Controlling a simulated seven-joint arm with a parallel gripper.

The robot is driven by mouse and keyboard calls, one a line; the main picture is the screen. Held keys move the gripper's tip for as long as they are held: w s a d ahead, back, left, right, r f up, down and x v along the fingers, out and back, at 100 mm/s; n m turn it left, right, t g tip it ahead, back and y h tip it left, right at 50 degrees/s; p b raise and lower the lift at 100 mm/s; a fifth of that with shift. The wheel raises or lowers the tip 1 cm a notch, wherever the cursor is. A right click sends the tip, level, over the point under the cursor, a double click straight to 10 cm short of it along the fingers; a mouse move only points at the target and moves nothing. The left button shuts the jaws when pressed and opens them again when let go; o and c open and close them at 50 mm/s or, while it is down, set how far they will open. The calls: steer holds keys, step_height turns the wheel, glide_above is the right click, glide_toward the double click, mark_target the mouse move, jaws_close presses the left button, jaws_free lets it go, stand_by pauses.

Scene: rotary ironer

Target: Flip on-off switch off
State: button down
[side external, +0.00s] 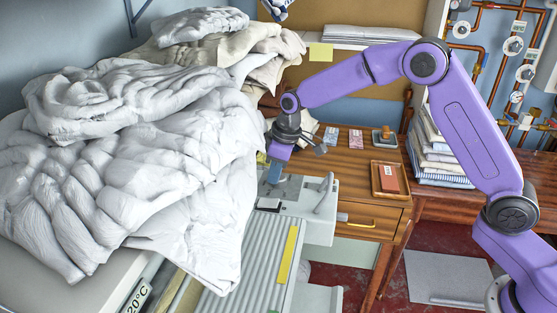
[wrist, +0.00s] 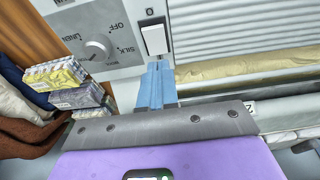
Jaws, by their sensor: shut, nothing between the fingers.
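The on-off switch (wrist: 155,38) is a white rocker in a dark frame on the ironer's grey control panel (wrist: 120,15), with a "0" marked above it in the wrist view. Whether the rocker is tipped on or off is not clear. My gripper (wrist: 159,66) has its blue fingers together and empty, with the tips just below the switch in the picture. I cannot tell whether they touch it. In the side view my gripper (side external: 274,178) points down over the ironer's end panel (side external: 307,188).
A dial (wrist: 96,50) marked OFF and SILK is left of the switch. A large heap of white laundry (side external: 140,150) lies close left of my gripper. A lever (side external: 324,192) stands on the panel's right. A wooden desk (side external: 345,172) is behind.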

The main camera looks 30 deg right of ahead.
mark_target(274, 204)
steer(key=x, duration=0.5)
steer(key=shift+s+d+f, duration=0.3)
steer(key=shift+s+d, duration=0.05)
steer(key=shift+f, duration=0.6)
steer(key=shift+s+d, duration=0.1)
steer(key=shift+s+d+f, duration=0.2)
steer(key=shift+f, duration=0.4)
steer(key=shift+w+a+r, duration=0.1)
steer(key=shift+w+a+r, duration=0.25)
steer(key=shift+w+a, duration=0.15)
steer(key=shift+w, duration=0.05)
steer(key=shift+r, duration=0.1)
